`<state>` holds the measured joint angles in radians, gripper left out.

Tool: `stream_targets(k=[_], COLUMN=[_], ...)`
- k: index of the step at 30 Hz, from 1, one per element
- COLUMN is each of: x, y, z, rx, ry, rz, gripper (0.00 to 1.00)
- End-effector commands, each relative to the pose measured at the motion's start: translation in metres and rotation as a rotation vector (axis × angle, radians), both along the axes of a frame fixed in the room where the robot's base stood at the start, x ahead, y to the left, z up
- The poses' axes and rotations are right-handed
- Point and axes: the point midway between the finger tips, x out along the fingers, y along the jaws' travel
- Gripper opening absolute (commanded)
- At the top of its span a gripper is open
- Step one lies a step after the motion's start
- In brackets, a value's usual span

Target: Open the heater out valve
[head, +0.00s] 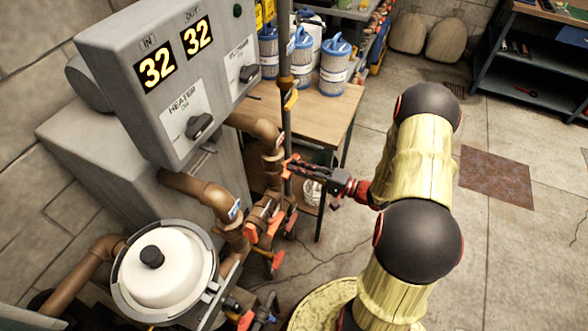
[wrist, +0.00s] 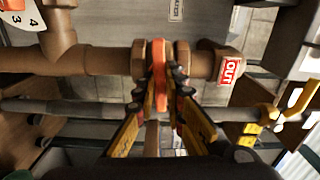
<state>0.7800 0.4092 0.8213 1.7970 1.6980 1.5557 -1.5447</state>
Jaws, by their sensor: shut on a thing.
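The heater out valve has an orange lever handle (wrist: 160,75) on a brown pipe with a red OUT tag (wrist: 229,67) to its right in the wrist view. The handle appears to stand across the pipe. My gripper (wrist: 166,88) has one finger on each side of the handle and is shut on it. In the head view my gripper (head: 292,169) reaches in from the right, below the heater control box (head: 160,70). An orange part of the handle (head: 285,172) shows at its fingertips; most of the valve there is hidden or small.
A blue-tagged pipe (head: 205,190) and other orange-handled valves (head: 270,228) are close below my gripper. A thin vertical pipe (head: 286,110) stands right beside it. A wooden table (head: 320,112) with blue-topped filters is behind. A yellow handle (wrist: 268,113) is at right in the wrist view. Floor at right is open.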

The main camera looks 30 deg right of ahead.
Motion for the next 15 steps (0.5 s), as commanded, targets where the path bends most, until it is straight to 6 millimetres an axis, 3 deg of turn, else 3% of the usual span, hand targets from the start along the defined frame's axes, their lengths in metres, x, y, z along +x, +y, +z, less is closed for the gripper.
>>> stream_targets(k=[15], x=[-0.0001], y=[-0.0002], z=[-0.0057], rx=[-0.314], ry=[-0.244], rz=[-0.001], gripper=[0.0])
